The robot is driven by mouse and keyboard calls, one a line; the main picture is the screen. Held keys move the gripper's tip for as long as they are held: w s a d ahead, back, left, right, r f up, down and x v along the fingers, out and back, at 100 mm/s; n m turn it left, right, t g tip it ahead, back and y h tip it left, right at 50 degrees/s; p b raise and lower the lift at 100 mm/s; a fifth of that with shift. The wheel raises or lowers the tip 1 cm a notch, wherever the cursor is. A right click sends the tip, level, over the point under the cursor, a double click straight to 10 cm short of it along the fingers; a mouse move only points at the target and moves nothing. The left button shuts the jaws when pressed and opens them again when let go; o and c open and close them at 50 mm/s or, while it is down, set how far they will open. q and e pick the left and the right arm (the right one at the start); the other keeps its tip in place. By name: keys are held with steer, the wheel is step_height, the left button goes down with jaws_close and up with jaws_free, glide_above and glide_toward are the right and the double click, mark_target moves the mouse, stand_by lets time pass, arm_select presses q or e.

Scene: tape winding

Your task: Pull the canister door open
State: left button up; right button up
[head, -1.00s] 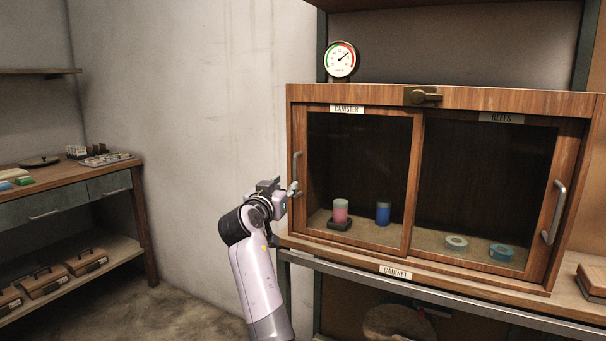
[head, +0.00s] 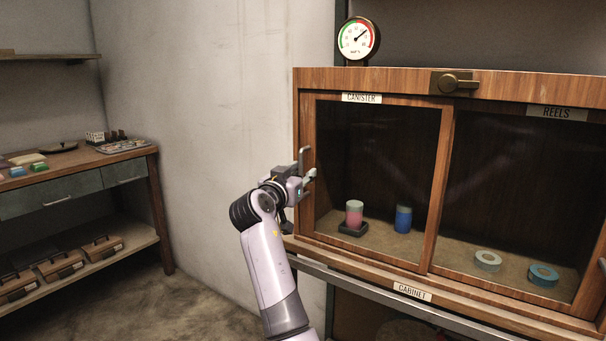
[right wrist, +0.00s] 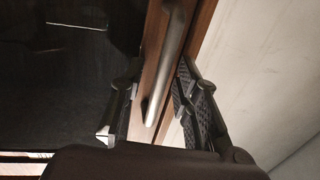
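The canister door (head: 376,170) is the left glass door of the wooden cabinet, under the CANISTER label (head: 361,98). It looks closed. Its metal handle (right wrist: 172,62) runs upright along the door's left wooden edge. My right gripper (head: 306,169) is at this handle in the head view. In the right wrist view, my right gripper (right wrist: 160,72) has its fingers apart, one on each side of the handle; I see gaps and no clear grip. Behind the glass stand a pink canister (head: 354,214) on a dark base and a blue canister (head: 403,219). My left gripper is not in view.
A brass latch (head: 454,83) sits on the cabinet's top rail, and a gauge (head: 358,39) stands above. Two tape reels, grey (head: 487,261) and blue (head: 543,275), lie behind the REELS door. A pale wall (head: 220,120) is left of the cabinet.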

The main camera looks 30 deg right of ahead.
steer(key=shift+c, duration=0.2)
jaws_close()
stand_by(0.6)
